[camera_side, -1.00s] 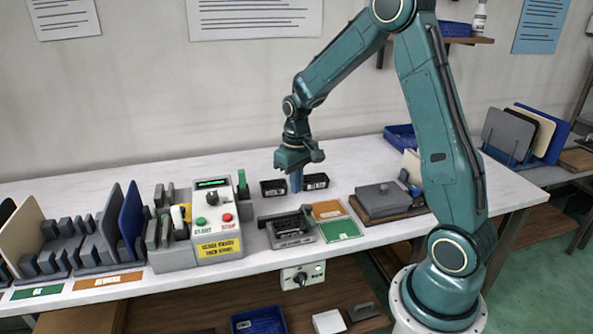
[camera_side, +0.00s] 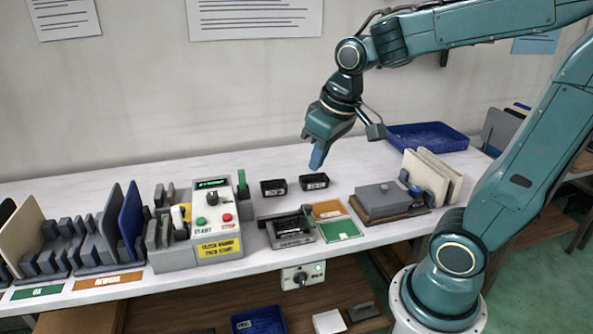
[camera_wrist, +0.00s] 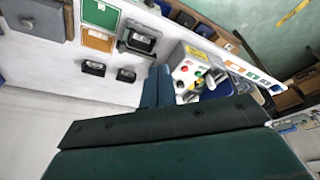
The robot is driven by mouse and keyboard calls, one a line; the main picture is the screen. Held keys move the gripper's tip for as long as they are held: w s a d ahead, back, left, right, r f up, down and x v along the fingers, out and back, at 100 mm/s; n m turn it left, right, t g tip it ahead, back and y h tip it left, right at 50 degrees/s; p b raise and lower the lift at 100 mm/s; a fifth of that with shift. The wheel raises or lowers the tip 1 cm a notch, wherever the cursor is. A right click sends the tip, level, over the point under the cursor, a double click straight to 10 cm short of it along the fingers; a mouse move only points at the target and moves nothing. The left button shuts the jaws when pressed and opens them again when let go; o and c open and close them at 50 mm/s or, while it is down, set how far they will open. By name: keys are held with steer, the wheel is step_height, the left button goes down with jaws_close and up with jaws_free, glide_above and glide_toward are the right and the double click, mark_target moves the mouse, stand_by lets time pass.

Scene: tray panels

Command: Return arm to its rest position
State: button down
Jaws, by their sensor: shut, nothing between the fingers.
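My gripper (camera_side: 317,158) is teal with blue fingers. No rest mark or stand for my arm is visible.
A control box (camera_side: 217,218) with green and red buttons, a grey fixture (camera_side: 291,241) and orange and green pads (camera_side: 341,229) stand below the gripper. Panel racks (camera_side: 75,262) are at left. A blue tray (camera_side: 427,137) and upright cream panels (camera_side: 425,180) are at right.

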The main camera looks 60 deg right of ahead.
steer(key=s+a+r+n+t, duration=0.1)
steer(key=s+a+r+t, duration=0.1)
steer(key=s, duration=0.7)
steer(key=shift+s+a+y, duration=0.2)
steer(key=shift+a+y, duration=0.1)
steer(key=shift+a, duration=0.6)
steer(key=shift+w, duration=0.1)
steer(key=w+d+f+m+g, duration=0.3)
steer(key=w+d+f+m, duration=0.15)
steer(key=w+d, duration=0.5)
steer(key=w+d+f+m+g, duration=0.1)
steer(key=w+d+f+m, duration=0.1)
steer(key=d+f, duration=0.3)
steer(key=w+d+f+m+g, duration=0.1)
steer(key=w+d+f, duration=0.3)
steer(key=f, duration=0.5)
steer(key=shift+d+f+m+g, duration=0.2)
steer(key=shift+d+m+g, duration=0.1)
steer(key=shift+d+m, duration=0.4)
steer(key=shift+f, duration=0.1)
